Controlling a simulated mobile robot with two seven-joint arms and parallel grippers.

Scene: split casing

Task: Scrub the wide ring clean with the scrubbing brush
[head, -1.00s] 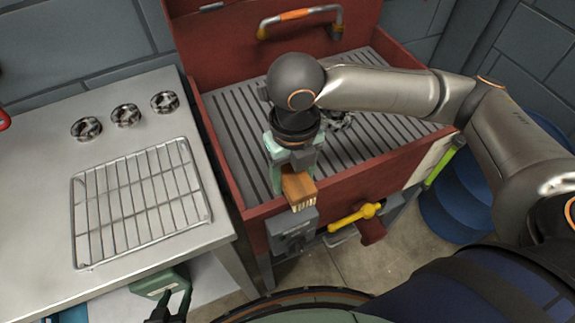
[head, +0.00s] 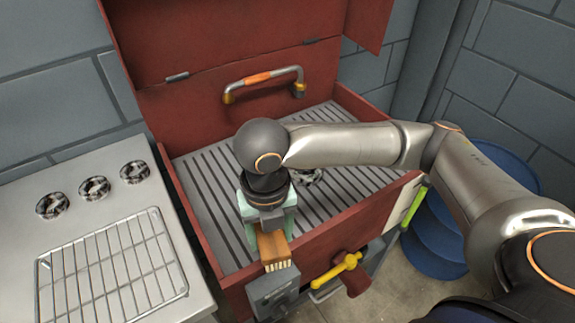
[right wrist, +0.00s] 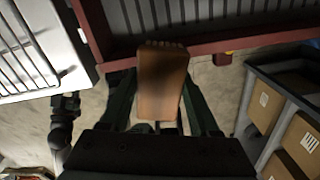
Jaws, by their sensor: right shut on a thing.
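My right gripper (head: 267,222) is shut on the scrubbing brush (head: 272,245), a brown wooden block with pale bristles at its end. It holds the brush over the front wall of the red wash basin (head: 350,228). The brush also shows between the fingers in the right wrist view (right wrist: 163,85). A metal ring-shaped part (head: 308,177) lies on the basin's slatted floor, partly hidden behind my right arm and apart from the brush. I cannot tell whether it is the wide ring. My left gripper is not clearly in view.
A metal worktop at left bears a wire rack (head: 110,270) and three similar round metal parts (head: 94,188). The basin's raised lid has an orange-gripped handle (head: 262,78). A yellow valve handle (head: 338,270) sticks out in front. A blue drum (head: 435,245) stands at right.

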